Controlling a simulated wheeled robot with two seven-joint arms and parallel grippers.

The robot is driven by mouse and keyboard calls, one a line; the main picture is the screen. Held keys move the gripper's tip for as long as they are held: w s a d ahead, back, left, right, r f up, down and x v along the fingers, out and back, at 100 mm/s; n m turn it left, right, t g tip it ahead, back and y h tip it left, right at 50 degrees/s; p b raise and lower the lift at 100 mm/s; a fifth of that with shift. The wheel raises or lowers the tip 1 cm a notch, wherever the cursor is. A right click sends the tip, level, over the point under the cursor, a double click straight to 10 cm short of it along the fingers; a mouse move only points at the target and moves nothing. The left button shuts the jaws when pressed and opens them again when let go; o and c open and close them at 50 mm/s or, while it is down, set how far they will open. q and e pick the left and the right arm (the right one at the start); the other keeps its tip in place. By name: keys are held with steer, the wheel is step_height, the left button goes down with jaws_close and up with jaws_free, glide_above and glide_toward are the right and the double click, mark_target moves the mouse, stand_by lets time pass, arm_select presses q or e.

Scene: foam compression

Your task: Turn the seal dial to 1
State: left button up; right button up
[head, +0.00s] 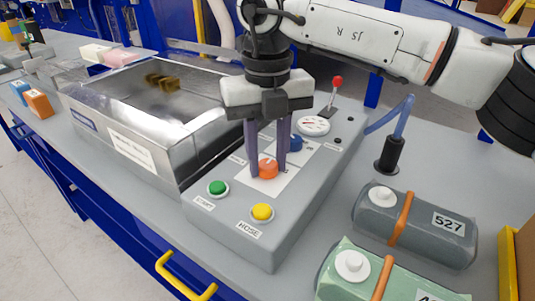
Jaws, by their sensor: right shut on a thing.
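The orange dial (268,168) sits on a white label on the sloped grey control panel (238,240). My right gripper (267,165) comes down from above, with its two purple fingers on either side of the orange dial, shut on it. A blue dial (295,142) sits just behind, partly hidden by the right finger. The dial labels and any numbers are too small or covered to read, so I cannot tell which one is the seal dial or its setting. My left gripper is not in view.
Green (217,188) and yellow (262,212) buttons are in front of the dial. A gauge (313,125) and red-tipped lever (335,88) stand behind. A metal chamber (150,120) is at left. Strapped grey (440,245) and green (335,283) packs lie at right.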

steer(key=n+p, duration=0.1)
steer(key=n, duration=0.4)
steer(key=shift+r+n+p, duration=0.1)
steer(key=shift+n+p, duration=0.2)
steer(key=shift+p, duration=0.05)
steer(key=shift+n, duration=1.1)
steer(key=o, duration=1)
steer(key=shift+o, duration=0.2)
